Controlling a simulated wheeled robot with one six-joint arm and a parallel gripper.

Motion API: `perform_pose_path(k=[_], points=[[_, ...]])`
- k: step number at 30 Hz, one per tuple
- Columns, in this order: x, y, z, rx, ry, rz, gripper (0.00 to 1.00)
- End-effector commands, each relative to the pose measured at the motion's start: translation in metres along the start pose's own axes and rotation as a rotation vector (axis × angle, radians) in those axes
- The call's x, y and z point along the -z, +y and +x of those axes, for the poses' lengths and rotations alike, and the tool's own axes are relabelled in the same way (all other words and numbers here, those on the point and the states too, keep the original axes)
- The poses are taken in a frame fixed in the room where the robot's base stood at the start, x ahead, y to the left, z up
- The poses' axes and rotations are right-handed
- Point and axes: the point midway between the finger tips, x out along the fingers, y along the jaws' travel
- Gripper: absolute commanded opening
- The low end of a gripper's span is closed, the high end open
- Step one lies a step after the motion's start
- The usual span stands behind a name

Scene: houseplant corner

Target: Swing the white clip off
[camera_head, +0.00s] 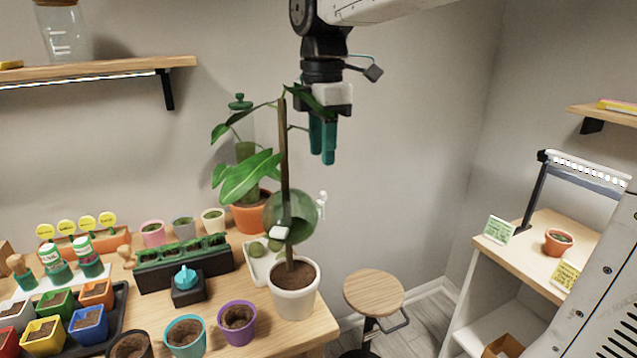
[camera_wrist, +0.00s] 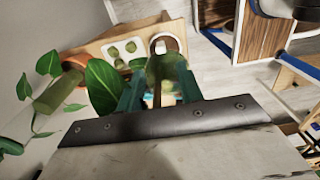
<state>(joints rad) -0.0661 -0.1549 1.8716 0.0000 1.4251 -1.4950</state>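A tall brown stake (camera_head: 284,150) stands in a white pot (camera_head: 293,300) at the table's right corner. A small white clip-like piece (camera_head: 321,204) shows just right of the stake, at the edge of a translucent green round shape (camera_head: 291,217). Another white piece (camera_head: 280,232) shows across the stake inside that shape; I cannot tell which is the clip. My gripper (camera_head: 322,158) points down, above and right of these pieces, apart from them. In the wrist view its teal fingers (camera_wrist: 158,92) are spread with no held object visible between them; the pot's soil (camera_wrist: 165,42) lies beyond.
A leafy plant in an orange pot (camera_head: 250,217) stands behind left, its leaves near the stake. A planter rail (camera_head: 185,262) and several small pots crowd the table. A wooden stool (camera_head: 374,292) stands right of the table. The space right of my gripper is clear.

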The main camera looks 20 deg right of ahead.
Motion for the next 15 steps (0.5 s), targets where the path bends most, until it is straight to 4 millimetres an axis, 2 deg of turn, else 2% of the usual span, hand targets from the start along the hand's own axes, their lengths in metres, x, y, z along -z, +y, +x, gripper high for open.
perform_pose_path(k=[5,15], points=[[-0.003,0.000,0.015,0.002,0.000,-0.008,0.36],[-0.001,0.000,0.067,0.002,0.000,-0.008,0.36]])
